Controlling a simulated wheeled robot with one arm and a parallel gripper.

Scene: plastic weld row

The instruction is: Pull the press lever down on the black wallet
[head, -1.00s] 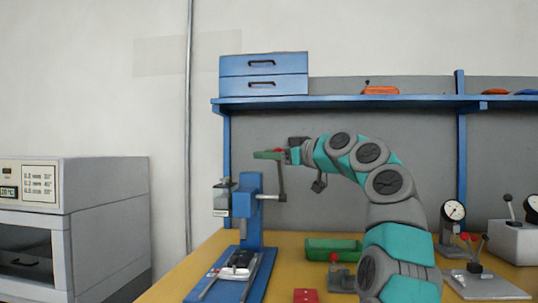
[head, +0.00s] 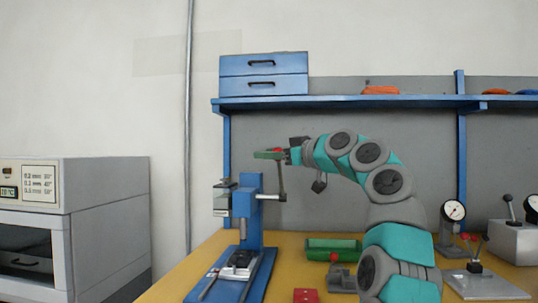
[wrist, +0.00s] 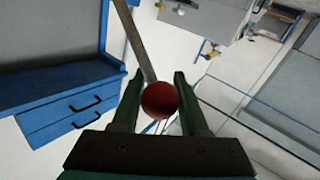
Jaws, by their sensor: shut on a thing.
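The blue press (head: 252,215) stands at the left end of the bench. Its grey lever (head: 281,178) rises from the hub on the press's right side, close to upright. My gripper (head: 270,154) is at the lever's top, with its green fingers around the red knob. In the wrist view the red knob (wrist: 160,100) sits between the two fingers, with the lever rod (wrist: 138,45) running up and left from it. The black wallet (head: 239,260) lies in a pale holder on the press bed, below the raised press head (head: 222,200).
A green tray (head: 333,249), a red block (head: 306,296) and a small red-knobbed fixture (head: 341,278) are on the bench right of the press. A blue shelf (head: 350,103) runs above. A grey oven (head: 75,225) stands at left.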

